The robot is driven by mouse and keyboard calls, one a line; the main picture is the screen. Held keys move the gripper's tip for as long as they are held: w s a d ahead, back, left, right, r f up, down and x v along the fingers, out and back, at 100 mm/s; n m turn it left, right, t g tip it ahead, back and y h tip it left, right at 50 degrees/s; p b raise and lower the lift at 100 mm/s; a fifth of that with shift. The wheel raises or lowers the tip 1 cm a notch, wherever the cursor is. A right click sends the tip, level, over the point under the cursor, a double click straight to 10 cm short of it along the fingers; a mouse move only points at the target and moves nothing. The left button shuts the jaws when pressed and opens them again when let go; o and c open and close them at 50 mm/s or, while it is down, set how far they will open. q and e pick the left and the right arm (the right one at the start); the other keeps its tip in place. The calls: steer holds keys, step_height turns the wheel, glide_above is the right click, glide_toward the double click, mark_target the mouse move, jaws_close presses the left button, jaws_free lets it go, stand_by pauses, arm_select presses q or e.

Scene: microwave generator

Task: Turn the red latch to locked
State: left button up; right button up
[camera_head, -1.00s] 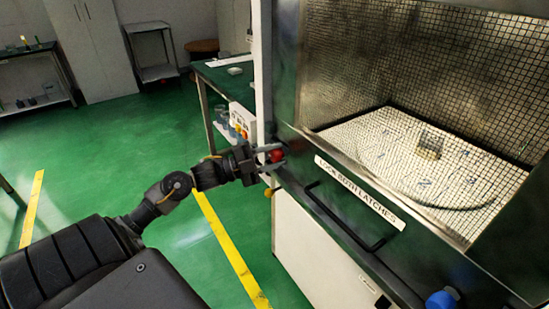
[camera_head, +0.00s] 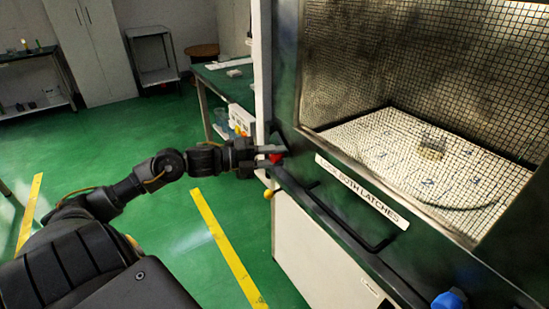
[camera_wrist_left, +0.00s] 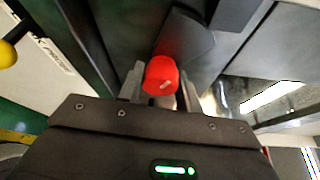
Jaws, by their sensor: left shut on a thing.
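The red latch (camera_head: 276,158) sits at the left end of the microwave door's lower edge, partly hidden by my gripper. In the left wrist view its round red knob (camera_wrist_left: 161,70) has a small pale mark and lies between the two fingers. My left gripper (camera_head: 270,153) reaches it from the left and is shut on it; the fingers also show in the wrist view (camera_wrist_left: 162,88). The door (camera_head: 320,188) appears shut, with a mesh window and a label reading "LOCK BOTH LATCHES". My right gripper is not in view.
A blue knob (camera_head: 449,299) is at the door's lower right. A black handle bar (camera_head: 345,220) runs below the label. A yellow knob (camera_head: 268,194) sticks out below the red latch. A green-topped bench (camera_head: 225,80) stands behind.

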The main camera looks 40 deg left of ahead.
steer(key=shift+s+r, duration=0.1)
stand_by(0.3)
arm_select(q)
steer(key=o, duration=1)
steer(key=shift+a, duration=0.1)
steer(key=shift+s+a, duration=0.35)
steer(key=shift+s, duration=0.1)
steer(key=v, duration=0.9)
steer(key=shift+s+a+r+p, duration=0.1)
steer(key=shift+s+a+p, duration=0.1)
steer(key=shift+p, duration=0.1)
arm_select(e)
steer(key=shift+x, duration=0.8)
